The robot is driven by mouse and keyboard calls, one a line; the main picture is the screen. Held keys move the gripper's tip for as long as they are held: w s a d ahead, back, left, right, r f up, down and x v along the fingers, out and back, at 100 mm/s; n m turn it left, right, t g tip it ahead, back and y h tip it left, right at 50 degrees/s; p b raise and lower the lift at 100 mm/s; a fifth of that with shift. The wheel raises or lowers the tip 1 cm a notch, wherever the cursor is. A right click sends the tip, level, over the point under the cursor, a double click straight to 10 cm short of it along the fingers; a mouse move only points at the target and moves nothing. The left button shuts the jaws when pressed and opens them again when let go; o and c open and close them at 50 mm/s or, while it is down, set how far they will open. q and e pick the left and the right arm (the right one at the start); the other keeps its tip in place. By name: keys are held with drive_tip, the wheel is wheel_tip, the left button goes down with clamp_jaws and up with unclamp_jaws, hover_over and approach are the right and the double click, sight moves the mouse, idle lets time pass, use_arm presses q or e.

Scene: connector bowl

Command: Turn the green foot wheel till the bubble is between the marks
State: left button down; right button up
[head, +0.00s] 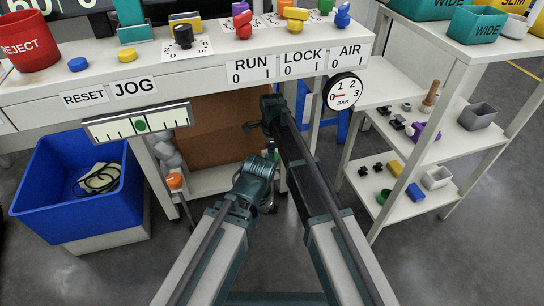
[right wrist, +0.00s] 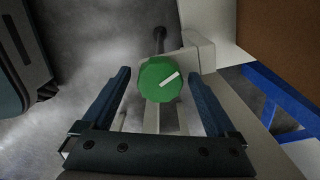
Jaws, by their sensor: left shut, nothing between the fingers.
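The green foot wheel (right wrist: 160,80), with a white stripe on its face, shows in the right wrist view at the foot of a pale bench leg. My right gripper (right wrist: 158,76) is open, with a finger on each side of the wheel. I see gaps there and cannot tell any contact. In the head view the wheel is mostly hidden by my arms. The level vial (head: 175,119) is on the bench front at left; its green bubble (head: 140,126) is near the middle of the scale, by the central marks. My left gripper (head: 262,163) is shut and empty, near the bench's right leg.
An orange foot wheel (head: 175,180) is at the bench's left leg. A blue bin (head: 60,190) with a cable stands at left. A white shelf unit (head: 440,75) with small parts is at right. The pressure gauge (head: 343,92) hangs at the bench's right corner.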

wheel_tip(320, 180, up, 14)
drive_tip(key=p, duration=1.3)
drive_tip(key=shift+p, duration=0.4)
drive_tip(key=shift+f, duration=0.15)
